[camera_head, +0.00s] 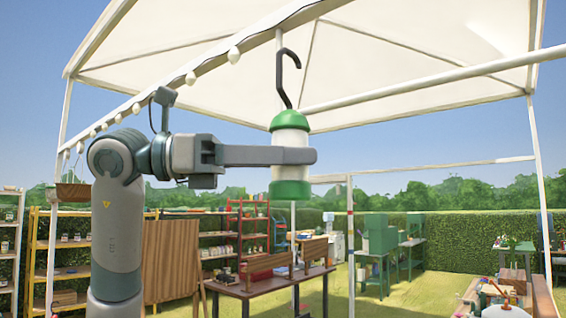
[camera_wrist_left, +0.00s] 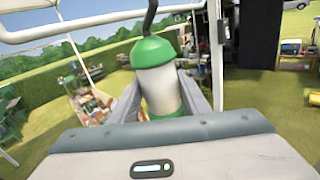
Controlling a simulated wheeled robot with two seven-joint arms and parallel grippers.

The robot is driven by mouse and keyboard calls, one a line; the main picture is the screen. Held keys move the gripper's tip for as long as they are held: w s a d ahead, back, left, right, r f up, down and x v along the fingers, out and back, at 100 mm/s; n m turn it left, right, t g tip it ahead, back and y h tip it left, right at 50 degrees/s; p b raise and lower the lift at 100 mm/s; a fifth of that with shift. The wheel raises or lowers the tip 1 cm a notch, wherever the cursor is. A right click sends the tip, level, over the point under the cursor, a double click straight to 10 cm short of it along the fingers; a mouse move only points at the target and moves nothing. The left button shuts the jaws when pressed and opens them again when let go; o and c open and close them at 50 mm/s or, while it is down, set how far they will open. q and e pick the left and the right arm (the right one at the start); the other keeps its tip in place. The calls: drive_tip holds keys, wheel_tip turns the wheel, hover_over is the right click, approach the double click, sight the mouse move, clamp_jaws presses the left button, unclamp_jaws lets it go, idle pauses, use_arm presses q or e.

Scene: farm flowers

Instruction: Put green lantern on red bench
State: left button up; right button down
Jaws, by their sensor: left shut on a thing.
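The green lantern (camera_head: 291,187) has a green cap and base, a white middle and a black hook on top. My left gripper (camera_head: 300,156) is shut around its white middle and holds it upright, high in front of the canopy frame. In the left wrist view the lantern (camera_wrist_left: 158,88) stands between the two fingers (camera_wrist_left: 165,100). A red bench cannot be made out for certain. My right gripper is not in view.
A white canopy (camera_head: 380,70) with poles and a string of bulbs spans above. A dark table (camera_head: 270,285) with wooden boxes stands below. Shelves (camera_head: 70,245) stand at left, green stands (camera_head: 378,240) at right. Open grass lies between.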

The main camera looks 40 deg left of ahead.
use_arm(q)
drive_tip(key=w+d+f+m+g+h, duration=0.1)
drive_tip(key=w+d+f, duration=0.3)
drive_tip(key=f, duration=0.6)
drive_tip(key=w+d+f+m+g+h, duration=0.1)
drive_tip(key=w+f+g, duration=0.1)
drive_tip(key=w+f, duration=0.55)
drive_tip(key=w+d+f+m+g+h, duration=0.1)
drive_tip(key=w+d+f, duration=0.2)
drive_tip(key=f, duration=0.9)
drive_tip(key=s+f, duration=0.2)
drive_tip(key=f, duration=0.9)
drive_tip(key=s+d+f+n+t+y, duration=0.1)
drive_tip(key=s+f, duration=0.2)
drive_tip(key=f, duration=0.8)
drive_tip(key=s+f+t, duration=0.1)
drive_tip(key=s+f, duration=0.1)
drive_tip(key=f, duration=0.9)
drive_tip(key=shift+s+d+n+y, duration=0.3)
drive_tip(key=shift+s, duration=0.1)
drive_tip(key=shift+f, duration=0.1)
